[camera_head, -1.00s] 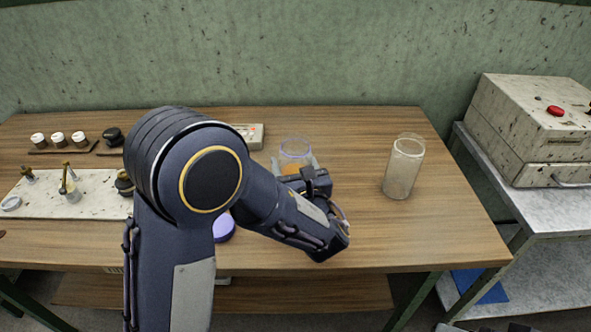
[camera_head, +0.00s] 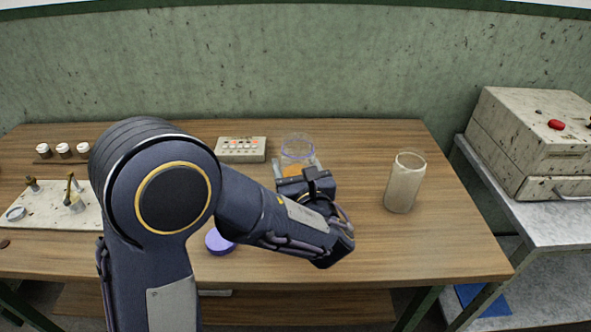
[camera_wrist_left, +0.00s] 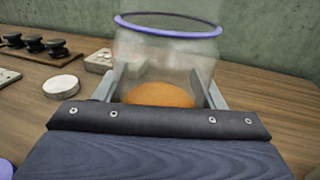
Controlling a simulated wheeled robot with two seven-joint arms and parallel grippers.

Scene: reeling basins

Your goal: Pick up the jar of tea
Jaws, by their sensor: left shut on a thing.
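The jar of tea (camera_head: 297,148) is a clear glass jar with a purple rim, open at the top, with orange tea low inside. It appears upright and a little above the wooden table. My left gripper (camera_head: 302,178) is shut on it from the near side. In the left wrist view the two fingers (camera_wrist_left: 155,88) hold opposite sides of the jar (camera_wrist_left: 165,60). The jar's base is hidden behind the gripper. My right gripper is not in view.
A purple lid (camera_head: 220,242) lies on the table (camera_head: 430,240) beneath my left arm. A tall pale glass jar (camera_head: 404,184) stands to the right. A grey box with buttons (camera_head: 241,149) sits behind. A machine with a red button (camera_head: 535,145) stands on the side table.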

